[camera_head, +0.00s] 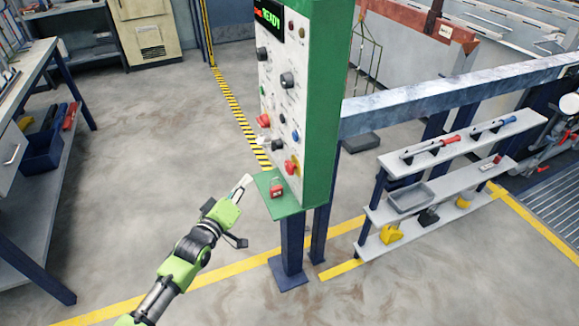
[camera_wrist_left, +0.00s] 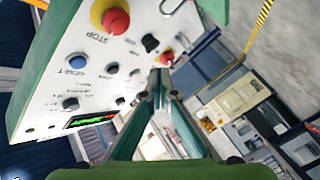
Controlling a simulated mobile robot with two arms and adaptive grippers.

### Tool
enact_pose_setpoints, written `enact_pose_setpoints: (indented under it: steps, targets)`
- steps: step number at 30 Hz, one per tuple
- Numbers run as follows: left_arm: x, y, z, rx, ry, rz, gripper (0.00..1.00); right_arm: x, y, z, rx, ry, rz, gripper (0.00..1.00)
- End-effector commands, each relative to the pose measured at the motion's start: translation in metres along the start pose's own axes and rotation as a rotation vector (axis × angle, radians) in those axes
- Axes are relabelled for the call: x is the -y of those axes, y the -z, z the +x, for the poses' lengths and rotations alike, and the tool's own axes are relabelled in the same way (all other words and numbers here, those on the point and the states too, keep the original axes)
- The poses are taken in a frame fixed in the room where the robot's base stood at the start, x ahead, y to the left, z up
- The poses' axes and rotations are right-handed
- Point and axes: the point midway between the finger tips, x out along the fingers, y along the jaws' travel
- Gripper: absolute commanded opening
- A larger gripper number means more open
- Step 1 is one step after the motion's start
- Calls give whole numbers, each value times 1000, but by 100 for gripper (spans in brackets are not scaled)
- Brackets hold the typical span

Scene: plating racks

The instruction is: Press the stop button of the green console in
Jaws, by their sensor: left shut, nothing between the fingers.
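The green console (camera_head: 321,95) stands on a blue post, its white panel facing left, with a display reading READY. The stop button (camera_head: 291,166), a red cap on a yellow collar, is low on the panel. In the left wrist view the stop button (camera_wrist_left: 115,20) appears at the top beside the inverted label STOP. My left gripper (camera_head: 246,182) is shut and empty, in front of and left of the panel's lower part, apart from the stop button. The left wrist view shows its fingertips (camera_wrist_left: 160,82) together, beside the panel. My right gripper is in neither view.
A blue RESET button (camera_wrist_left: 79,61) and a second red button (camera_wrist_left: 167,57) are on the panel. A red block-like item (camera_head: 277,190) sits on the console's green ledge (camera_head: 283,209). Shelves (camera_head: 450,153) stand right; a workbench (camera_head: 22,72) is left. The floor between is open.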

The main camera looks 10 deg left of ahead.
Motion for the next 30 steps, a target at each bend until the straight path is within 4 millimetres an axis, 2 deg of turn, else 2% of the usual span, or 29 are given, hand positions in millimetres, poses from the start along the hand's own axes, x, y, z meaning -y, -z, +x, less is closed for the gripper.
enact_pose_setpoints:
  steps: [14, 30]
  targets:
    - [-4, -1, 3, -3, -4, -3, 0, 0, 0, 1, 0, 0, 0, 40]
    - [-38, -35, 50, -3, -5, -4, 0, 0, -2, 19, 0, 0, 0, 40]
